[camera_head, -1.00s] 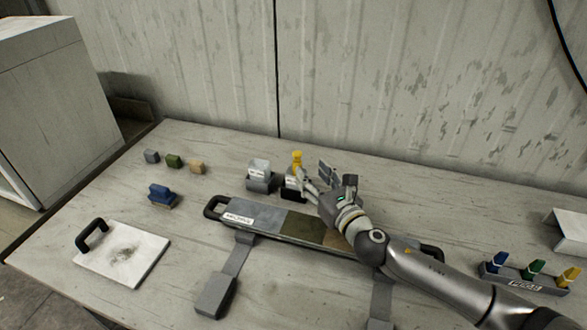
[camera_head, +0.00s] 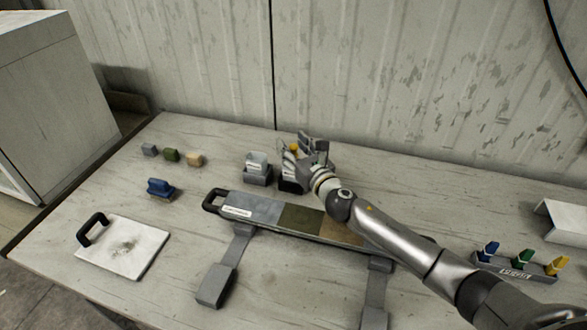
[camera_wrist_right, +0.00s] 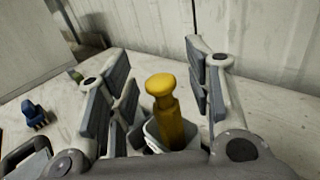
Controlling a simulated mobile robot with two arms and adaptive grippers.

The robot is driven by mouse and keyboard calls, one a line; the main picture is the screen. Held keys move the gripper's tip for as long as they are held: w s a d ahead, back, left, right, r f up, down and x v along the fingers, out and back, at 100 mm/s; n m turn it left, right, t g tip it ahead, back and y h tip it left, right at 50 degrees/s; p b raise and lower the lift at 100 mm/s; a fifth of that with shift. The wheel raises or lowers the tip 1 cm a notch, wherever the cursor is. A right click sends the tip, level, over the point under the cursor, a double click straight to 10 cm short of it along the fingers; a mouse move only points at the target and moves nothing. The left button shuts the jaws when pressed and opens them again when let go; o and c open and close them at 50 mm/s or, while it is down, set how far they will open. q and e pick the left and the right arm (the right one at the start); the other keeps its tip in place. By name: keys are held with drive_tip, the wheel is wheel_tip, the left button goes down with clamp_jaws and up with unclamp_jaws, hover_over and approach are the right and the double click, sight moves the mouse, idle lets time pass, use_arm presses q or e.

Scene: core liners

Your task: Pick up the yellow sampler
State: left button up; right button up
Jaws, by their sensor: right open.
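The yellow sampler (camera_wrist_right: 168,115) stands upright in a light cup-like holder (camera_wrist_right: 152,136) in the right wrist view. Only its yellow top (camera_head: 295,147) shows in the head view, the rest being hidden by my right gripper (camera_head: 303,146). In the wrist view my right gripper (camera_wrist_right: 160,90) is open, with one finger on each side of the sampler. A gap shows between the sampler and both fingers. The left gripper is not in view.
A grey holder with a clear cup (camera_head: 257,167) stands just left of my right gripper. A long sectioned tray (camera_head: 262,209) lies in front.

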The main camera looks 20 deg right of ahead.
clamp_jaws()
idle(0.4)
